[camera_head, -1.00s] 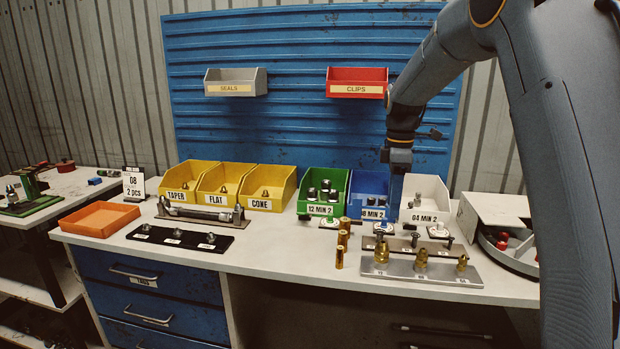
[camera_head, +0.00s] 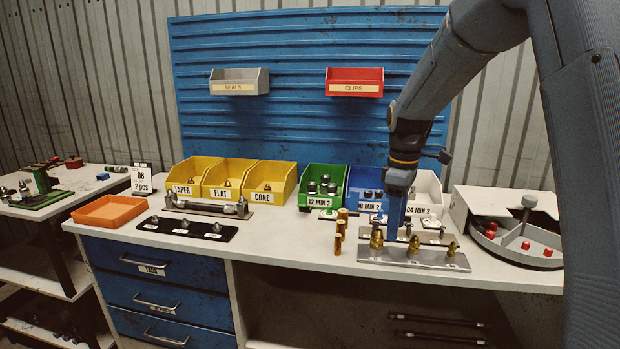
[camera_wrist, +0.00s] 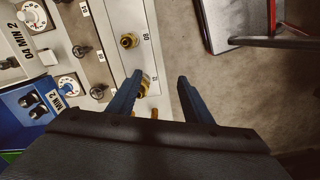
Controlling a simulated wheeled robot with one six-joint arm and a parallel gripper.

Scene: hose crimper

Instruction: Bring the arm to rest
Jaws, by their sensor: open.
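My arm (camera_head: 440,80) reaches in from the upper right of the head view and bends down at the wrist. My gripper (camera_head: 392,236) points down over the silver plate (camera_head: 440,260) with brass fittings on the bench. In the wrist view my gripper (camera_wrist: 158,88) is open, its two dark blue fingers apart with nothing held between them. A brass fitting (camera_wrist: 145,82) on the plate shows beside the left finger. I cannot tell how far the fingertips are above the plate.
The green bin (camera_head: 318,184), blue bin (camera_head: 362,186) and white bin (camera_head: 426,188) stand behind my gripper. A round tray with red caps (camera_head: 520,242) is at right. An orange tray (camera_head: 108,211) is at left. Bare floor (camera_wrist: 230,80) shows beyond the bench edge.

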